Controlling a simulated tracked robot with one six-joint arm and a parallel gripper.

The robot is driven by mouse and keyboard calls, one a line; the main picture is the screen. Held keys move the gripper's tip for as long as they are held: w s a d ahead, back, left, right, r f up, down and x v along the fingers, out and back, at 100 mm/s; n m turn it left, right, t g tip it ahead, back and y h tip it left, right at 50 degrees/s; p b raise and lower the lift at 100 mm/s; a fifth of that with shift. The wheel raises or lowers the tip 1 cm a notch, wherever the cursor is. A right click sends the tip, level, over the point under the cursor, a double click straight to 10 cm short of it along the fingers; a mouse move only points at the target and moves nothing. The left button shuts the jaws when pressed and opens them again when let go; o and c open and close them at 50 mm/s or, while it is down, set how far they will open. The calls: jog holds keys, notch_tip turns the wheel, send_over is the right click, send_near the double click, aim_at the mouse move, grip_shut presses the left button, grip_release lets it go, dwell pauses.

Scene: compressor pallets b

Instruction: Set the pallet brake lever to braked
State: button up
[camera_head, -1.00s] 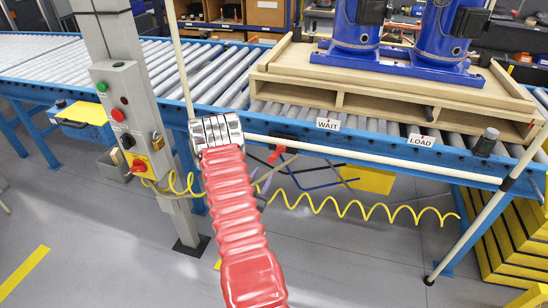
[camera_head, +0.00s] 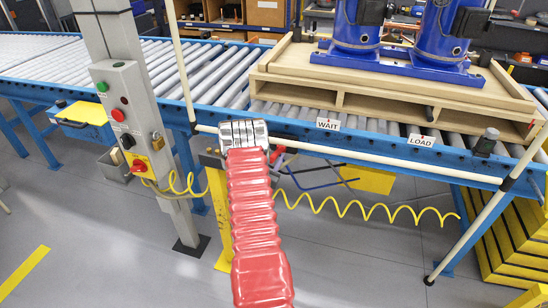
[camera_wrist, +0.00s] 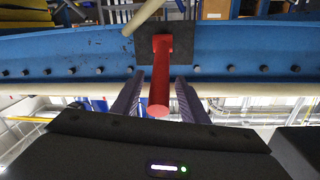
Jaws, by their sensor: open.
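The red lever (camera_wrist: 161,85) shows in the wrist view. It hangs from a dark plate (camera_wrist: 183,55) on the blue conveyor beam (camera_wrist: 70,58), with its rounded free end toward me. My gripper (camera_wrist: 161,84) is open, with one dark finger on each side of the lever, and I see a gap on both sides. In the head view my gripper (camera_head: 243,128) is at the front of the conveyor rail. A small red piece (camera_head: 277,154) shows just right of it; I cannot tell if it is the same lever. No brake marking is legible.
A pale rail (camera_head: 360,156) runs along the conveyor front, with WAIT (camera_head: 328,124) and LOAD (camera_head: 421,140) signs above it. A wooden pallet (camera_head: 390,105) carries blue compressors (camera_head: 357,35). A control post (camera_head: 123,105) stands left. A coiled yellow cable (camera_head: 360,211) hangs below.

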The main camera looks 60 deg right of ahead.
grip_shut()
dwell(0.5)
